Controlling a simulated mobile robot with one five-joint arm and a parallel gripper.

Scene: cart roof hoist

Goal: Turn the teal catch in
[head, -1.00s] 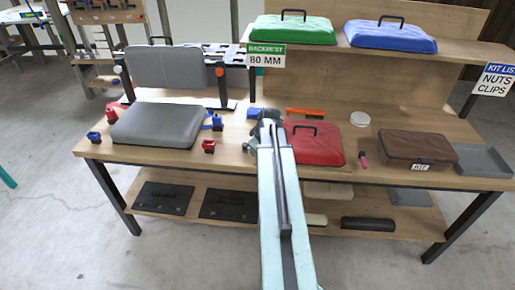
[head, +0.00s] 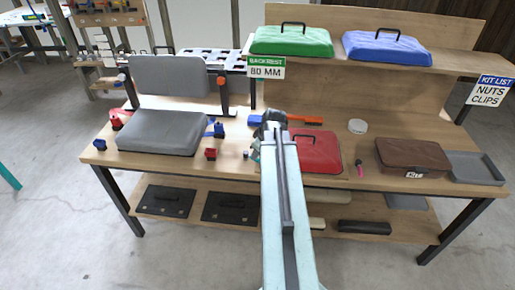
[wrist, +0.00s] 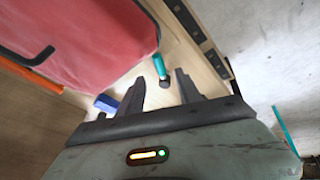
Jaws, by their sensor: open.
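The teal catch (wrist: 141,74) shows in the wrist view as a short bar beside the red cushion (wrist: 88,38), with a small dark round part near its end. In the head view a bit of the teal catch (head: 256,152) shows left of my arm; the rest is hidden. My gripper (wrist: 160,76) is open, its two dark fingers apart and empty. In the head view my gripper (head: 270,125) is over the bench, left of the red cushion (head: 316,151).
A blue piece (wrist: 105,103) lies near my left finger. The bench also holds a grey seat (head: 160,132), a red clamp (head: 210,154), an orange-handled tool (head: 305,120), a brown case (head: 412,156) and a grey tray (head: 474,168).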

